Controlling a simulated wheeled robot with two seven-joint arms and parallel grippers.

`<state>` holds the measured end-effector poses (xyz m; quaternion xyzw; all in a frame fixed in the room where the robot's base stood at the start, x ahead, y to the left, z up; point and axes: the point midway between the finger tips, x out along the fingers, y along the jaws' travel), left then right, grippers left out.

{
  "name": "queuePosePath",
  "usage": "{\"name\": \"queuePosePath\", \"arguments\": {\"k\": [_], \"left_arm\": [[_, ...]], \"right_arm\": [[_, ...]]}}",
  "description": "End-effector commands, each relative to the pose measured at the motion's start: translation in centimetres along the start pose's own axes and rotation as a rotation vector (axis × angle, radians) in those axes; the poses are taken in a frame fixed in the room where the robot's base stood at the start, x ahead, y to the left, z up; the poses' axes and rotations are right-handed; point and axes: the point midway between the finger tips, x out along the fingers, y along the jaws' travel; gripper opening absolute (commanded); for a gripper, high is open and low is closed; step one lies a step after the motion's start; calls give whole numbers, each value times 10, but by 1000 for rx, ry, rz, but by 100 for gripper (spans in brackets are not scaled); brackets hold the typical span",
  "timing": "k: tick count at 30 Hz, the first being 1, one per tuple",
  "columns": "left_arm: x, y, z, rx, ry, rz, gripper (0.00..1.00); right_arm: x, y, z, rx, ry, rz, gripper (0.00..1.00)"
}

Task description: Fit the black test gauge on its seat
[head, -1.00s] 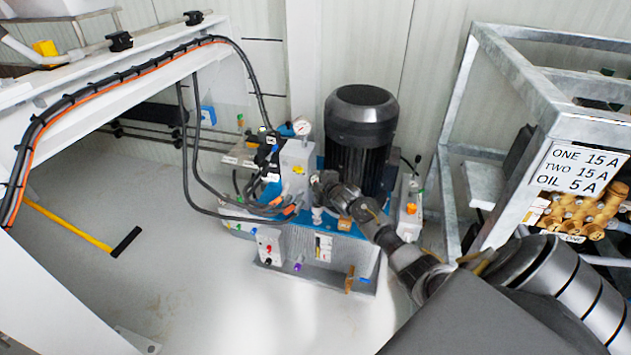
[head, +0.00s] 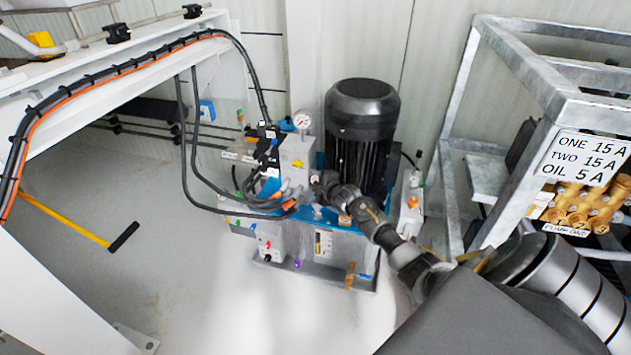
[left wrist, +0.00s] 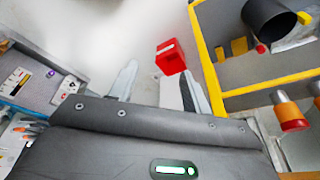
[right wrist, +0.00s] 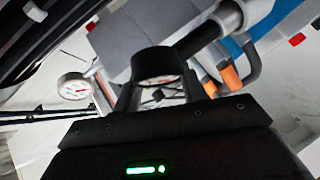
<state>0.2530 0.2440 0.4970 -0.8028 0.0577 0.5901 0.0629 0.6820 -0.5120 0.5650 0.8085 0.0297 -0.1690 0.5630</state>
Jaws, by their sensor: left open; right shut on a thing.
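The black test gauge (right wrist: 158,62) is in the right wrist view, its black rim and white dial between my right fingers. My right gripper (right wrist: 159,88) is shut on it. In the head view my right arm reaches in from the lower right, with its far end at the hydraulic power unit (head: 330,243). The held gauge is hard to make out there, and I cannot pick out its seat. My left gripper (left wrist: 158,70) is open and empty in the left wrist view, above the floor near a red box (left wrist: 170,57).
A white-faced gauge (head: 301,120) stands on the unit, left of the black motor (head: 361,140). Black hoses (head: 190,150) loop to its left. A galvanised frame (head: 545,85) stands at right.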

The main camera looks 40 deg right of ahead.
Motion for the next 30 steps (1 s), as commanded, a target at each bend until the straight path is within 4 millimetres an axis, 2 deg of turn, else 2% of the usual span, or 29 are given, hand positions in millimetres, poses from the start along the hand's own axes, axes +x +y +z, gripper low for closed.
{"name": "queuePosePath", "arguments": {"k": [20,21,26,30], "left_arm": [[13,0,4,0,0,0,48],[12,0,4,0,0,0,48],[12,0,4,0,0,0,48],[12,0,4,0,0,0,48]], "right_arm": [[6,-15,6,0,0,2,0],[5,-14,5,0,0,3,44],[5,-14,5,0,0,2,65],[5,-15,5,0,0,1,67]]}}
